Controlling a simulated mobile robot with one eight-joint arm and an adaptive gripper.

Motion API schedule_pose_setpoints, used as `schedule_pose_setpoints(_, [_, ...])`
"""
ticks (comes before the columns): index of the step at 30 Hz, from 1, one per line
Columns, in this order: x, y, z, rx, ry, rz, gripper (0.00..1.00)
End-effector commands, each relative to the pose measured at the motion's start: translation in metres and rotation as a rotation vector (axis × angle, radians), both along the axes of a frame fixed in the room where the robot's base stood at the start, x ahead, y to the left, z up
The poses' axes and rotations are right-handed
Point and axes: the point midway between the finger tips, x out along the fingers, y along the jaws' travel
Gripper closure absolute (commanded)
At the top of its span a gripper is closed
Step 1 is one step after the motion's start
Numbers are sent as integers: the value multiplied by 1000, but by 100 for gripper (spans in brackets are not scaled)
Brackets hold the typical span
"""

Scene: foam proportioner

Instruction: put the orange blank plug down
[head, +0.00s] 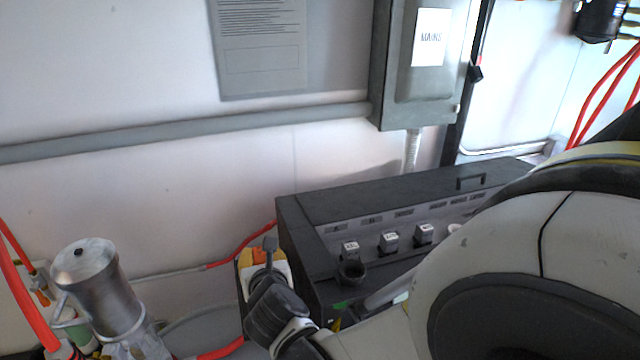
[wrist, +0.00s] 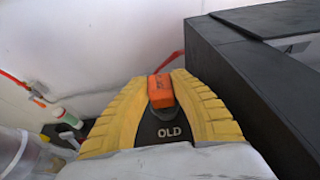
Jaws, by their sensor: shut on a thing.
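The orange blank plug (wrist: 160,90) is a small orange block with a dark round part at its near end. In the wrist view it sits between the yellow ribbed fingers of my gripper (wrist: 165,78), which are shut on it. The head view shows my gripper (head: 262,264) beside the left end of a dark control box. In that view the plug is hard to tell apart from the yellow fingers. In the wrist view I cannot see a surface touching the plug from below.
The dark control box (head: 300,225) with several labelled knobs stands right of my gripper; its edge is close in the wrist view (wrist: 240,75). A metal canister (head: 98,285) and red hoses (head: 22,290) are at left. A white wall (head: 180,195) is behind.

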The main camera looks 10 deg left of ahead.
Motion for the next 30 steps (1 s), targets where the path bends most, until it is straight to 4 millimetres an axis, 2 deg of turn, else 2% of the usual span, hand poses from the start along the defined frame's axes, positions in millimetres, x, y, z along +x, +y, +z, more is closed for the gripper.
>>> schedule_pose_setpoints(14, [0,0,-10,0,0,0,100])
schedule_pose_setpoints(15, [0,0,-9,0,0,0,64])
schedule_pose_setpoints(16, [0,0,-8,0,0,0,55])
schedule_pose_setpoints(26, [0,0,-7,0,0,0,55])
schedule_pose_setpoints(30, [0,0,-1,0,0,0,55])
